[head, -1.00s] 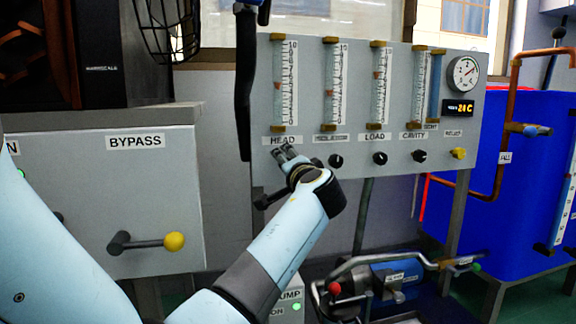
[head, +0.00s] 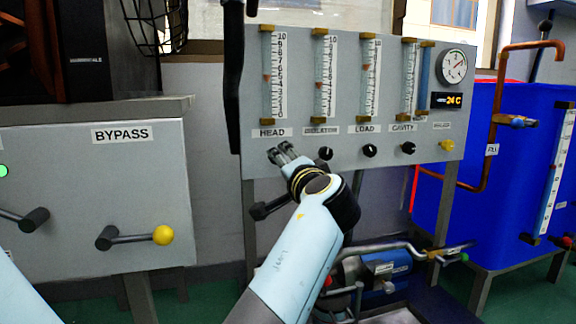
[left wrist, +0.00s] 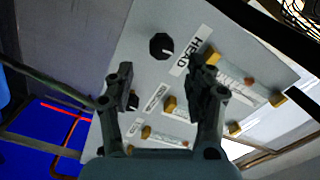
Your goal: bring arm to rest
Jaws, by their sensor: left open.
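My left gripper (head: 283,155) is just below the HEAD label on the grey flowmeter panel (head: 350,152) in the head view. In the left wrist view its two fingers (left wrist: 163,92) stand apart with nothing between them. The HEAD knob (left wrist: 161,46) shows in the left wrist view, beyond the fingertips and apart from them. In the head view the gripper hides the HEAD knob. My right gripper is in neither view.
A BYPASS box (head: 85,215) with a yellow-tipped lever (head: 163,235) stands at the left. Several black knobs line the panel's lower edge. A blue tank (head: 515,190) with copper pipes (head: 490,130) is at the right. A pump (head: 375,270) sits low under the panel.

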